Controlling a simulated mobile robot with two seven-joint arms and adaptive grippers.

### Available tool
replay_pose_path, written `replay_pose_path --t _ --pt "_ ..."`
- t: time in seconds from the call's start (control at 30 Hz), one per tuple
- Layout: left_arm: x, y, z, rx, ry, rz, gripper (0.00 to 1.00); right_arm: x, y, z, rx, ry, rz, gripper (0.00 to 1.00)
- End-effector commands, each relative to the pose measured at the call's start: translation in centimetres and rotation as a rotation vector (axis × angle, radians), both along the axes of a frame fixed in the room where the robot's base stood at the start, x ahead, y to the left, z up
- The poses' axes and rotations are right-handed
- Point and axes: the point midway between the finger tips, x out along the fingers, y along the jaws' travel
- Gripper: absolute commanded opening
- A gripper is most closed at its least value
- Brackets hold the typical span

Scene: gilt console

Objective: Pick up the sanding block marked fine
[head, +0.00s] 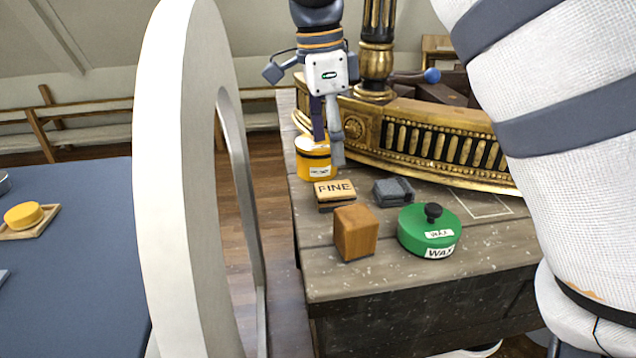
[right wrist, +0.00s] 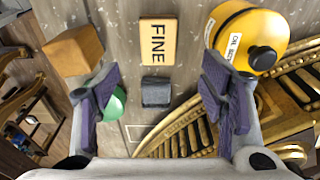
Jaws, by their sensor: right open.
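The sanding block marked FINE (head: 335,192) has a tan top with dark letters and a dark underside. It lies on the worn wooden worktop (head: 372,285), between the yellow tin and a plain wooden block. In the right wrist view the FINE block (right wrist: 157,42) lies beyond the fingertips, centred between them. My right gripper (head: 328,150) is open and empty, pointing down above the worktop, behind the FINE block in the head view. Its spread fingers also show in the right wrist view (right wrist: 160,88). My left gripper is not in view.
The yellow tin (head: 315,168) stands close by the right fingers. A grey block (head: 393,192), wooden block (head: 355,233) and green wax tin (head: 428,230) are around the FINE block. A gilt carved rail (head: 440,145) curves behind. A blue table (head: 75,260) stands left.

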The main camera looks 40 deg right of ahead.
Motion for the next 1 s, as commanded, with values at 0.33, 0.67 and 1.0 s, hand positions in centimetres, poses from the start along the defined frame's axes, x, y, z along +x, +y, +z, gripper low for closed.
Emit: replay_pose_path --t 0.33,0.67,1.0 --pt "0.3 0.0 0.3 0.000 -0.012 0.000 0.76 -0.3 -0.4 -6.0 0.001 0.003 0.000 0.65" --pt "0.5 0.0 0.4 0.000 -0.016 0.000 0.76 -0.2 -0.6 -9.8 0.000 -0.002 0.000 0.65" --pt "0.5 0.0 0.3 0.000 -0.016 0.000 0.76 -0.2 -0.6 -9.7 0.000 -0.002 0.000 0.15"
